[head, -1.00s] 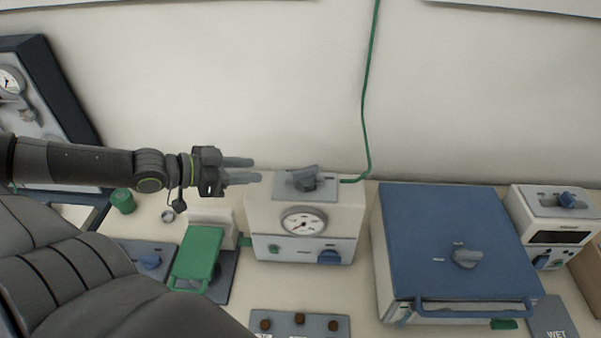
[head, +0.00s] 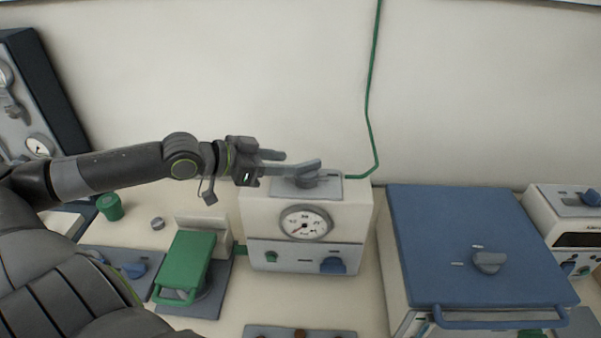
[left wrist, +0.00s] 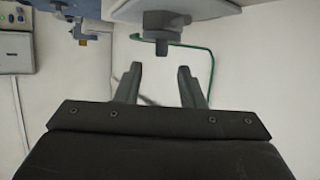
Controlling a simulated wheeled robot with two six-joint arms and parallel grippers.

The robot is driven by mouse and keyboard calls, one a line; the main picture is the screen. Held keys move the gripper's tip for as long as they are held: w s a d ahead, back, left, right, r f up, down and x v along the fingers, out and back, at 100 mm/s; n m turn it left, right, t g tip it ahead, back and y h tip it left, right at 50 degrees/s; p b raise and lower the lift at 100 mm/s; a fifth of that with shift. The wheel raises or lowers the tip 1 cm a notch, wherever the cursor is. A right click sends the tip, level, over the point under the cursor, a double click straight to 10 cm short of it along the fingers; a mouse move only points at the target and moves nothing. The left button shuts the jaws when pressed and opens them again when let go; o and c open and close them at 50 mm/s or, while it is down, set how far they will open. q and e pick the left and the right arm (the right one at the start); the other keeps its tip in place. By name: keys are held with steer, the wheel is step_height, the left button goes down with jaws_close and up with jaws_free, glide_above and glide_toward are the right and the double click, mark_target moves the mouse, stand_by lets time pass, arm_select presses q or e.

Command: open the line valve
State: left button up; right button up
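A grey valve handle (head: 307,176) sits on the grey plate on top of a white box (head: 262,210) with a round dial gauge (head: 305,223). A green line (head: 370,120) runs from beside this plate up the wall. My left gripper (head: 287,163) is level with the handle, its fingertips close to the handle's left side. In the left wrist view, the two fingers (left wrist: 160,72) are apart with nothing between them, and the handle (left wrist: 161,47) shows just beyond the tips. Whether a finger touches it I cannot tell. My right gripper is out of view.
A blue-lidded furnace (head: 470,240) stands to the right of the box. A green-lidded device (head: 187,262) stands at the front left, with a green cup (head: 110,207) behind it. A panel with gauges (head: 40,110) is at the far left.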

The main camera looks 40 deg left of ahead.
mark_target(304, 164)
arm_select(q)
steer(key=shift+x, duration=2.75)
jaws_close()
